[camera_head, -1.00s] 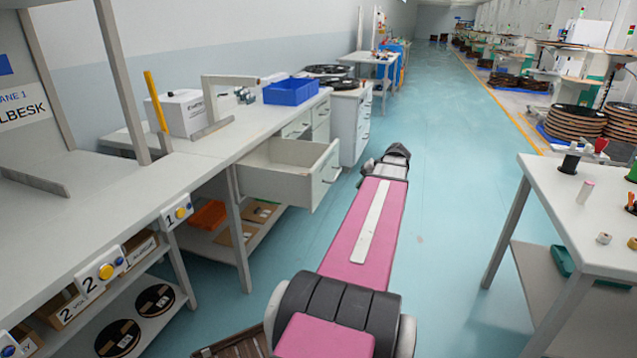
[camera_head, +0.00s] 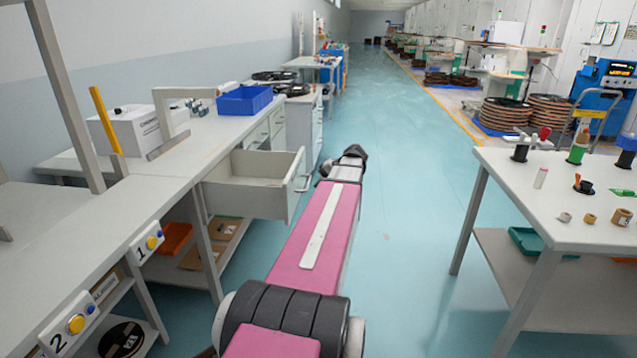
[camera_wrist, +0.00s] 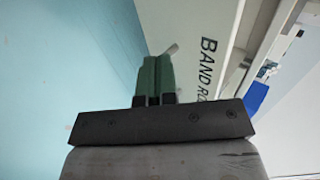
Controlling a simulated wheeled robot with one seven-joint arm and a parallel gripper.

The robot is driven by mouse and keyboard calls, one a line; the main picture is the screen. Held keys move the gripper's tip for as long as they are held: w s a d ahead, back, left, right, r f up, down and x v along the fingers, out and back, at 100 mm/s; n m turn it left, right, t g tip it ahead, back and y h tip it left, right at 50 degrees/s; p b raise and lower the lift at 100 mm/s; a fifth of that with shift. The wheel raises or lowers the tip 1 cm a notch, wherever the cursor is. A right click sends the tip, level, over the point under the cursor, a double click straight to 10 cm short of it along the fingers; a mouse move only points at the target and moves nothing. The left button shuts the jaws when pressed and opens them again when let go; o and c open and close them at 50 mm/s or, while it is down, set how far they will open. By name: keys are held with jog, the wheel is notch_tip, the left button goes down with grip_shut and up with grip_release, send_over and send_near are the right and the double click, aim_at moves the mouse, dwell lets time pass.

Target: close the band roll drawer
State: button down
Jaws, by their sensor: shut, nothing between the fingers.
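The band roll drawer (camera_head: 250,198) is pulled out of the white bench in the head view, an open box with a bar handle (camera_head: 305,170) on its front. In the wrist view a white panel lettered "BAND RO..." (camera_wrist: 190,22) fills the upper middle, and part of its lettering is cut off by my gripper. My gripper (camera_wrist: 157,62) has its green fingers together and empty. Its tips are close to a small pale handle end (camera_wrist: 171,49) on the panel; I cannot tell whether they touch. In the head view the fingers are hidden behind my arm's end.
A blue bin (camera_head: 244,100) and a white box (camera_head: 128,128) stand on the bench. A white table (camera_head: 500,190) with spools and small rolls stands at right. The blue-green floor (camera_head: 400,200) between bench and table is open.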

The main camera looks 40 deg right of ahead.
aim_at(291, 197)
jog(key=x, duration=0.2)
jog(key=r+x, duration=0.1)
jog(key=x, duration=0.2)
jog(key=w+x, duration=0.1)
jog(key=x, duration=0.2)
jog(key=shift+a+r, duration=0.15)
jog(key=shift+a, duration=0.25)
jog(key=shift+w+a, duration=0.45)
jog(key=shift+w, duration=0.1)
